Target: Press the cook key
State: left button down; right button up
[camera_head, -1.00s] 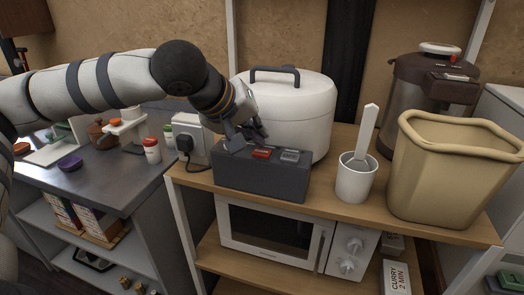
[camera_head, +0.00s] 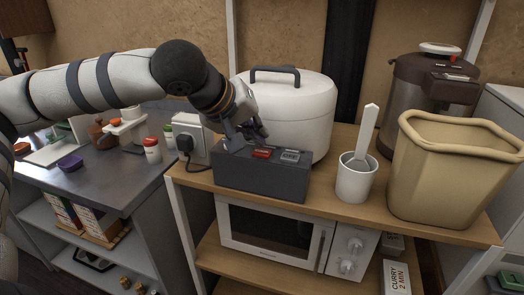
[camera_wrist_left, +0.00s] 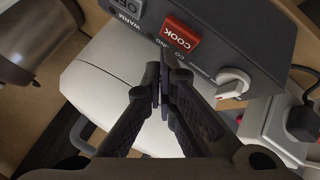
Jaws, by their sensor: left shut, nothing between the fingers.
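The red cook key (camera_head: 262,152) is on top of the dark grey control box (camera_head: 262,182) in front of the white rice cooker (camera_head: 300,112). In the left wrist view the key (camera_wrist_left: 181,35) reads COOK and is in plain sight. My left gripper (camera_head: 247,141) is shut and empty, with its fingertips close to the key at the box's back left. In the left wrist view the shut fingertips (camera_wrist_left: 161,76) appear beside the key, over the cooker side. Contact with the box cannot be told. My right gripper is not in view.
A grey key (camera_head: 290,156) sits right of the cook key, and a white knob (camera_wrist_left: 232,83) lies on its other side. A white cup (camera_head: 356,180) and a beige bin (camera_head: 450,185) stand to the right. A microwave (camera_head: 270,238) is below.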

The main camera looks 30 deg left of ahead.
pick_arm(q)
jog(key=shift+f, duration=0.1)
jog(key=shift+f, duration=0.35)
jog(key=shift+f, duration=0.4)
dwell(0.9)
jog(key=shift+r, duration=0.85)
jog(key=shift+r, duration=0.1)
jog(key=shift+r, duration=2.4)
